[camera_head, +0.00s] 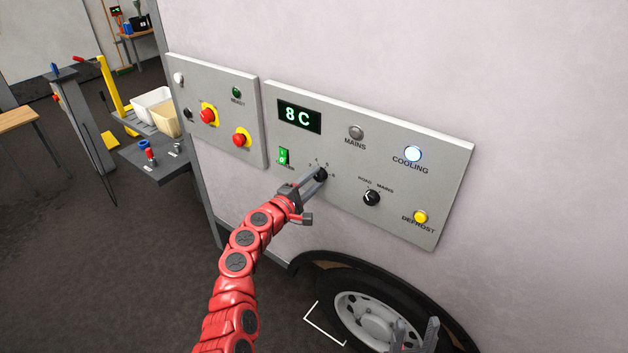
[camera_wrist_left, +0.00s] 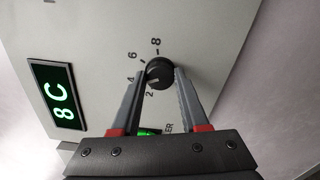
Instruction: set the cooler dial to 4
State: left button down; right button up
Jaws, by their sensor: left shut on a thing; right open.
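The cooler dial (camera_wrist_left: 160,74) is a small round black knob on the grey panel, with the numbers 2, 4, 6 and 8 beside it. My left gripper (camera_wrist_left: 161,80) is shut on it, one finger on each side. In the head view the dial (camera_head: 321,174) is partly hidden by my left gripper (camera_head: 314,180). I cannot tell for sure which number the dial points to. The green display (camera_head: 299,116) above reads 8 C. My right gripper (camera_head: 416,336) is open and empty at the bottom edge, in front of the wheel.
The panel (camera_head: 450,170) also carries a green switch (camera_head: 284,156), a road/mains knob (camera_head: 371,198), a lit cooling lamp (camera_head: 413,154) and a yellow defrost lamp (camera_head: 420,217). A second panel with red buttons (camera_head: 208,116) is at left. A wheel (camera_head: 375,315) is below.

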pick_arm(q)
jog(key=shift+c, duration=2.1)
grip_release()
jog(key=shift+s+a, duration=0.35)
jog(key=shift+s, duration=0.15)
jog(key=b+v, duration=0.3)
jog(key=v, duration=1.3)
jog(key=shift+s+a, duration=0.1)
